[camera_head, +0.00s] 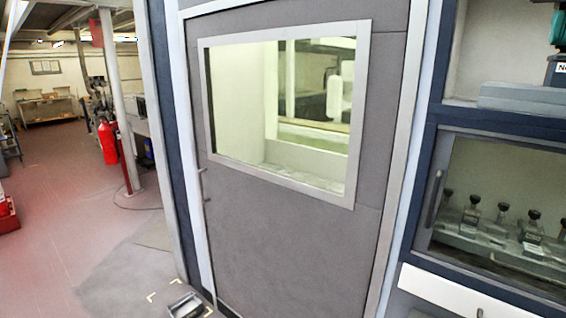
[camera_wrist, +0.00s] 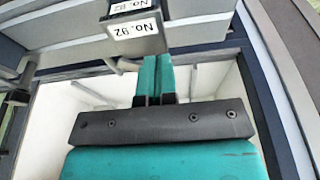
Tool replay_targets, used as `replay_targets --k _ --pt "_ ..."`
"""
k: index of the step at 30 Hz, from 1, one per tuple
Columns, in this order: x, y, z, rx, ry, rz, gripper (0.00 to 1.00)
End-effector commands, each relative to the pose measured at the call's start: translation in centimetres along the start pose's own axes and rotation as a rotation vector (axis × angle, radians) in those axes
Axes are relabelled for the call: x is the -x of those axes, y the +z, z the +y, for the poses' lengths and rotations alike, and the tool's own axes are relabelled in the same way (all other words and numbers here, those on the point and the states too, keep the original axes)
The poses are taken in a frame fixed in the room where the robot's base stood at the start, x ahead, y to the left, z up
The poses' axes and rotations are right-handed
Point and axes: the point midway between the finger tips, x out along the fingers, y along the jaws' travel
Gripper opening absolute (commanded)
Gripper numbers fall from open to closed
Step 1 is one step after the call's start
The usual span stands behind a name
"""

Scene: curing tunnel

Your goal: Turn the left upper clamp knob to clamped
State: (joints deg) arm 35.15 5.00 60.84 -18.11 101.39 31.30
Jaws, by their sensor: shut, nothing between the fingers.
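My gripper (camera_wrist: 158,62) is in the wrist view, its two teal fingers side by side and shut with nothing between them. Their tips point at a dark block with a white label reading "No. 92" (camera_wrist: 137,28), upside down in this view. I cannot tell whether they touch it. In the camera_head view a labelled dark block (camera_head: 562,72) is cut off by the right edge, under a teal piece that may be part of my gripper. No knob that I can surely name the left upper clamp knob shows in either view.
A grey door (camera_head: 290,235) with a window fills the middle. At the right, several dark-topped knobs (camera_head: 475,200) stand behind a glazed panel, below a bay with a grey ledge (camera_head: 520,98). Open floor (camera_head: 60,250) lies at the left, with a red extinguisher (camera_head: 107,142) by a post.

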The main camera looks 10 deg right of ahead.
Motion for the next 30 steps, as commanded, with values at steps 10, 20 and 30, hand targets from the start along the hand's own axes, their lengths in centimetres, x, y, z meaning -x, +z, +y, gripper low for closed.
replay_targets --k 10,20,30 --pt "0.3 -0.1 0.1 -0.007 -0.002 0.008 0.0" --pt "0.8 0.7 -0.2 -0.007 -0.003 0.01 0.0" --pt "4.7 -0.4 -0.2 -0.008 -0.003 0.012 0.0"
